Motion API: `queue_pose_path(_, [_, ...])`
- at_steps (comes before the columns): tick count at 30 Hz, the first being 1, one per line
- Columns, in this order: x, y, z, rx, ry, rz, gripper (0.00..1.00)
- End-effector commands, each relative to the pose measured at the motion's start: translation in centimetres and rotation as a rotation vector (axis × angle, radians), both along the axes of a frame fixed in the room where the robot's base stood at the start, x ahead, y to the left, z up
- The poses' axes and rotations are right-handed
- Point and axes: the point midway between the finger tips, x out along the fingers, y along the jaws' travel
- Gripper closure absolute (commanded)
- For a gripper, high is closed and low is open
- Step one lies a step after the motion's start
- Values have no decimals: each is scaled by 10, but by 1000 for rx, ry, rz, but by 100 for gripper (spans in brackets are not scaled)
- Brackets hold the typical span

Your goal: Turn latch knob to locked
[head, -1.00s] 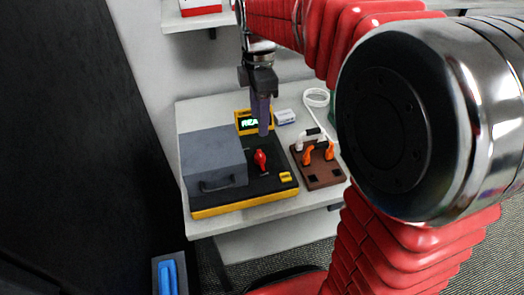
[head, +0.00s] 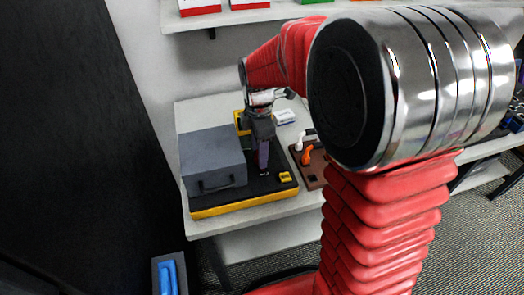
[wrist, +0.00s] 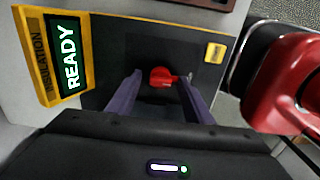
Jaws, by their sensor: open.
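The red latch knob (wrist: 162,77) shows in the wrist view on the dark top of the yellow-edged tester (head: 245,202). My gripper (wrist: 160,92) is open, with one purple finger on each side of the knob in that view. I cannot tell whether the fingers touch it. In the head view my gripper (head: 263,168) points down over the tester and hides the knob. The tester's yellow-framed display (wrist: 68,57) reads READY.
A grey box with a handle (head: 212,160) covers the tester's left part. A brown block with orange and white plugs (head: 309,172) stands to its right, partly behind my arm. A white box (head: 285,117) lies behind. A blue item (head: 168,278) sits in a bin below.

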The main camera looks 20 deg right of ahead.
Motion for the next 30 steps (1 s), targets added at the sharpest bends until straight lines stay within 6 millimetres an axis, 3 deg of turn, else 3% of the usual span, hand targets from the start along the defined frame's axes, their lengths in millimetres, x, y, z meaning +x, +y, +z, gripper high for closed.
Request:
queue_pose_path(11, [0, 0, -7, 0, 0, 1, 54])
queue_pose_path(29, [0, 0, -6, 0, 0, 1, 94])
queue_pose_path(30, [0, -10, -6, 0, -1, -5, 95])
